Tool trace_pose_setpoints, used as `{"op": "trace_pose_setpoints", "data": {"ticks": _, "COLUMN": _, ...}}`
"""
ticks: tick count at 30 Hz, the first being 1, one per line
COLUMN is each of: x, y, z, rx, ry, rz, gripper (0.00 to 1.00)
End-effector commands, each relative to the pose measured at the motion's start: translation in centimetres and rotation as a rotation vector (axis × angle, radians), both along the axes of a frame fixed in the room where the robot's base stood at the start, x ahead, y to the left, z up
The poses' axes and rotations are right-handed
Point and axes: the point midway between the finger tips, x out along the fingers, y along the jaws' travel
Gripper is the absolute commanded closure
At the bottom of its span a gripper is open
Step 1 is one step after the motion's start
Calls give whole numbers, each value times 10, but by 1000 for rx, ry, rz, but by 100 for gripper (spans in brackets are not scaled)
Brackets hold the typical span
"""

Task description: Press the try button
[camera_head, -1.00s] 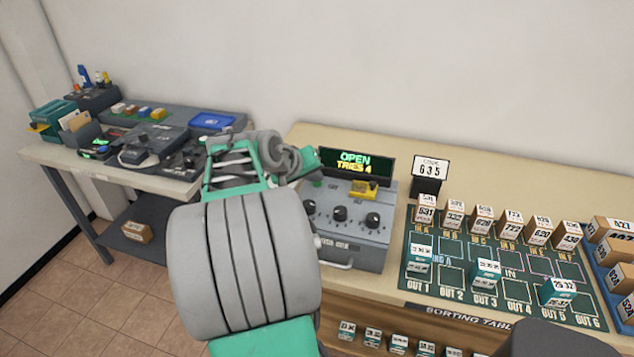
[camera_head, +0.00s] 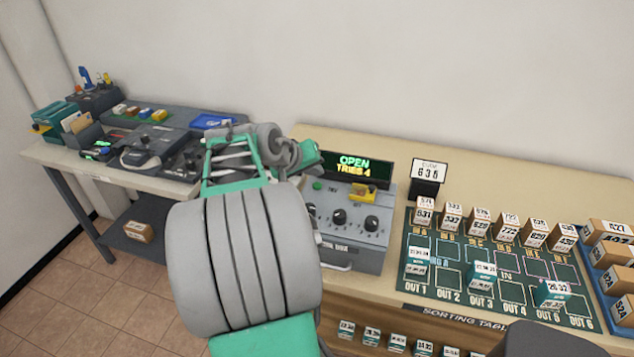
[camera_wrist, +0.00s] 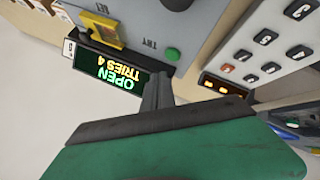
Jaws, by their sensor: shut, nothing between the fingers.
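The try button is a round green button (camera_wrist: 172,54) beside the word TRY on the top of a grey control box. It also shows as a small green spot in the head view (camera_head: 318,186). The grey box (camera_head: 350,258) has several black dials and a display (camera_head: 355,167) reading OPEN, TRIES 4; the display appears upside down in the wrist view (camera_wrist: 112,68). My gripper (camera_wrist: 157,88) is shut and empty, its fingertips close to the button in the wrist picture. I see no clear contact. In the head view my gripper (camera_head: 310,155) is beside the display, partly hidden by my arm.
A yellow part (camera_head: 363,193) sits on the box right of the button. A keypad device (camera_wrist: 270,50) shows right in the wrist view. A code sign (camera_head: 428,172) and sorting mat (camera_head: 450,270) with boxes lie right. A cluttered table (camera_head: 60,155) stands left.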

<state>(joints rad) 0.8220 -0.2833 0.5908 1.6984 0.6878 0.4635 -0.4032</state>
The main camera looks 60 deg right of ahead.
Motion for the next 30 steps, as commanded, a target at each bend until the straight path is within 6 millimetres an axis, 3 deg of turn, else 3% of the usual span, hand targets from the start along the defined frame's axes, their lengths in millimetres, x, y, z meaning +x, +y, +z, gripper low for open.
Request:
{"op": "trace_pose_setpoints", "data": {"ticks": 1, "x": 0, "y": 0, "z": 10, "rx": -1, "ry": 0, "rz": 1, "gripper": 100}}
{"op": "trace_pose_setpoints", "data": {"ticks": 10, "x": 0, "y": 0, "z": 38, "rx": 0, "ry": 1, "rz": 1, "gripper": 100}}
{"op": "trace_pose_setpoints", "data": {"ticks": 30, "x": 0, "y": 0, "z": 37, "rx": 0, "ry": 0, "rz": 0, "gripper": 100}}
